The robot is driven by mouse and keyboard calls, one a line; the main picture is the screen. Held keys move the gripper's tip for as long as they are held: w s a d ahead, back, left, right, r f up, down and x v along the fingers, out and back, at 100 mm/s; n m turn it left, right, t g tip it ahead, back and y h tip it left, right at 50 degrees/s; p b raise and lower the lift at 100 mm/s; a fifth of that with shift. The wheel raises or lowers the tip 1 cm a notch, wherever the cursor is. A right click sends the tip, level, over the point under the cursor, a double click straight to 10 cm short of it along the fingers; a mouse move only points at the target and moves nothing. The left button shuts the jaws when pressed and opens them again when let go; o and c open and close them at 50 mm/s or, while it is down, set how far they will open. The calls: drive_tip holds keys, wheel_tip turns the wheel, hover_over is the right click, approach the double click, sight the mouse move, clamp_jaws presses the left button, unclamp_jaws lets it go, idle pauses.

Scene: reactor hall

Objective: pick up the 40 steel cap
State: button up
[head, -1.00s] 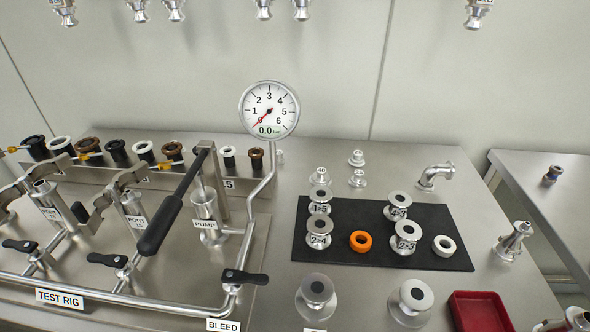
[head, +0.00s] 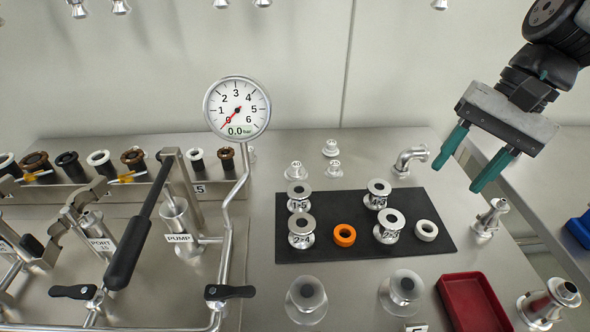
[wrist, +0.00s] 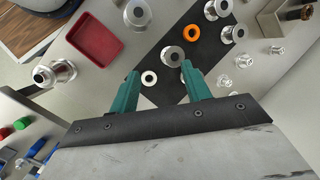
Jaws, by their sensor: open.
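The 40 steel cap (head: 296,170) is a small shiny cap standing on the bench behind the left end of the black mat (head: 440,247), in the head view. Its number shows on top. In the wrist view it appears to be the small steel piece (wrist: 243,61) right of my gripper's jaws. A cap marked 25 (head: 334,168) stands just right of it, with another small cap (head: 331,147) behind. My gripper (head: 460,173) is open and empty, above the bench at the right, well apart from the 40 cap. In the wrist view its teal fingers (wrist: 160,73) hang above the mat.
Numbered steel spools (head: 301,232), an orange ring (head: 344,235) and a white ring (head: 426,230) stand on the mat. A pipe elbow (head: 410,160) is right of the caps. The gauge (head: 237,107) and its pipe rise to their left. A red tray (head: 474,304) lies at front right.

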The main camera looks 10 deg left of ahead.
drive_tip(key=w+a+f+m+g+y, duration=0.3)
drive_tip(key=w+a+f, duration=0.2)
drive_tip(key=w+a, duration=0.65)
drive_tip(key=m+g+y, duration=0.3)
drive_tip(key=m+y, duration=0.1)
approach(298, 164)
drive_tip(key=shift+s+a, duration=0.8)
drive_tip(key=shift+s, duration=0.15)
drive_tip(key=shift+w+a+f, duration=0.1)
drive_tip(key=shift+a+f, duration=0.2)
drive_tip(key=x, duration=0.7)
drive_tip(key=shift+a+f, duration=0.2)
drive_tip(key=shift+f, duration=0.15)
clamp_jaws()
